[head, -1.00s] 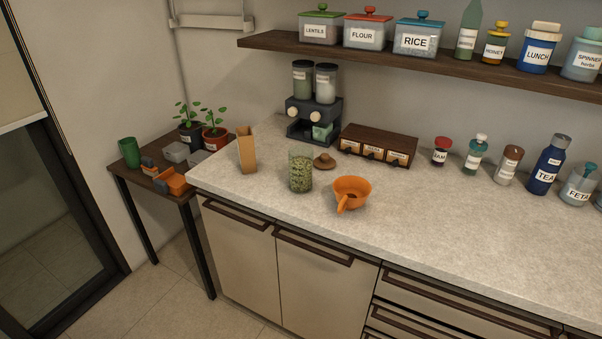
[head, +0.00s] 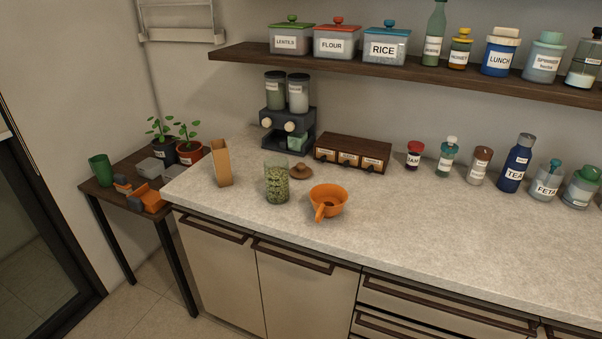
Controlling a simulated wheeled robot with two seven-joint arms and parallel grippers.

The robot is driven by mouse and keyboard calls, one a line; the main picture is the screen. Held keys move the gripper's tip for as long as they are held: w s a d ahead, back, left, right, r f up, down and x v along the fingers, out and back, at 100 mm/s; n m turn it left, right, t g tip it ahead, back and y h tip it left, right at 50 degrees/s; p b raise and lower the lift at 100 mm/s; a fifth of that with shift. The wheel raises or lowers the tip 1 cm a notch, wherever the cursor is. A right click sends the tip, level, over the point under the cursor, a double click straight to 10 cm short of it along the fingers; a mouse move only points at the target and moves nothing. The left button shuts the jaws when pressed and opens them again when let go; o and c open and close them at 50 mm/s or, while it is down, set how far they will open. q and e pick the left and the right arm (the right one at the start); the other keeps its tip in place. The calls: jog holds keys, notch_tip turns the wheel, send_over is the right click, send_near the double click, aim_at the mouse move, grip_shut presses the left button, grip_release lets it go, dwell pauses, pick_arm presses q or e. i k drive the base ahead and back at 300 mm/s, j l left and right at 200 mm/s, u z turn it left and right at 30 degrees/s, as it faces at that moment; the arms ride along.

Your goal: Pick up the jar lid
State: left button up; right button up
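A brown round lid with a small knob (head: 301,172) lies on the countertop in the head view. It is just behind and to the right of an open glass jar (head: 277,184) filled with green contents. The lid is apart from the dispenser behind it and looks unobstructed from above. Neither of my grippers is in view.
An orange cup with a handle (head: 328,201) stands right of the jar, and a tan box (head: 221,163) stands left. A dispenser (head: 288,125) and a wooden drawer box (head: 352,153) are behind. A shelf (head: 400,72) hangs above. The counter's right front is clear.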

aim_at(300, 171)
jog(key=i+j+z, duration=0.1)
jog(key=j, duration=0.35)
jog(key=i+j+z, duration=0.1)
jog(key=j, duration=0.35)
jog(key=i+j+z, duration=0.1)
jog(key=j, duration=0.35)
jog(key=i+j+z, duration=0.1)
jog(key=j, duration=0.35)
